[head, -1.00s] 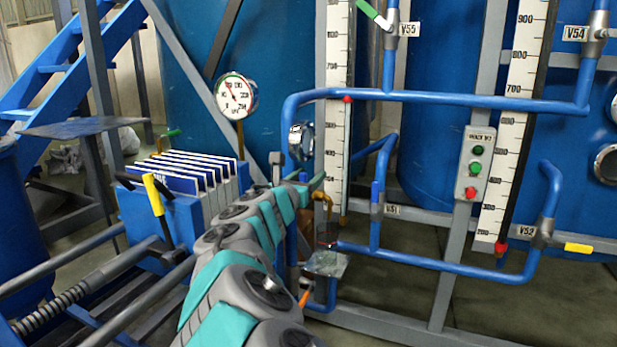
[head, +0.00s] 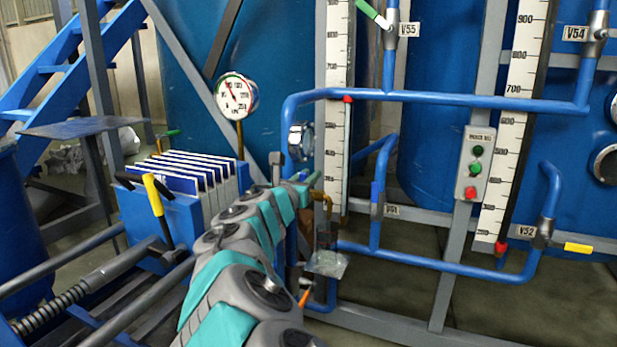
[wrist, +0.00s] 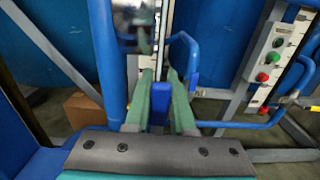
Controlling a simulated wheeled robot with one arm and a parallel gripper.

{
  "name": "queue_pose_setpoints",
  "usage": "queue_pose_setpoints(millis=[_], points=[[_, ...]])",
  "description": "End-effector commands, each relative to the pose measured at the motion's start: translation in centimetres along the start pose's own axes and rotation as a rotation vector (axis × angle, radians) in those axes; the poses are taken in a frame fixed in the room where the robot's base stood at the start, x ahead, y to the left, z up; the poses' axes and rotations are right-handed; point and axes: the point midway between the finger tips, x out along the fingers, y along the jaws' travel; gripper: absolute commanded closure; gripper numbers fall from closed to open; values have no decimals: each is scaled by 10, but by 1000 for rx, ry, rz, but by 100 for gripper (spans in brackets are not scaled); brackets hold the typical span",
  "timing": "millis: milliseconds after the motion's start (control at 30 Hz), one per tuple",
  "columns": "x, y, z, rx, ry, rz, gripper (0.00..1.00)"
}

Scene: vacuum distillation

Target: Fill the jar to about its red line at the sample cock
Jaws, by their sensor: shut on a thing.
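My gripper (wrist: 161,84) shows in the wrist view with its two green fingers around a blue handle (wrist: 157,117). In the head view my gripper (head: 312,179) is at the blue pipework, just above the brass-coloured spout of the sample cock (head: 322,198). Below the spout is a small, dark, partly see-through shape, seemingly the jar (head: 323,238), above a small grey plate (head: 327,264). The jar's red line and liquid level are too small to make out. The jar is not clear in the wrist view.
A blue pipe run (head: 440,262) with valve V52 and its yellow handle (head: 578,248) lies to the right. A button box (head: 475,163) is on a grey post. White-plated filter press (head: 200,180) and a dial gauge (head: 236,96) are left of the cock. Open floor shows at lower right.

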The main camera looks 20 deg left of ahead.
Motion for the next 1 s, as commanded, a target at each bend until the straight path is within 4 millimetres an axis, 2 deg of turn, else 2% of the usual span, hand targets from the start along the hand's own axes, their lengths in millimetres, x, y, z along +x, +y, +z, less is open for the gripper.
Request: queue_pose_setpoints(millis=[1000], points=[[0, -2, -1, 29, 0, 0, 100]])
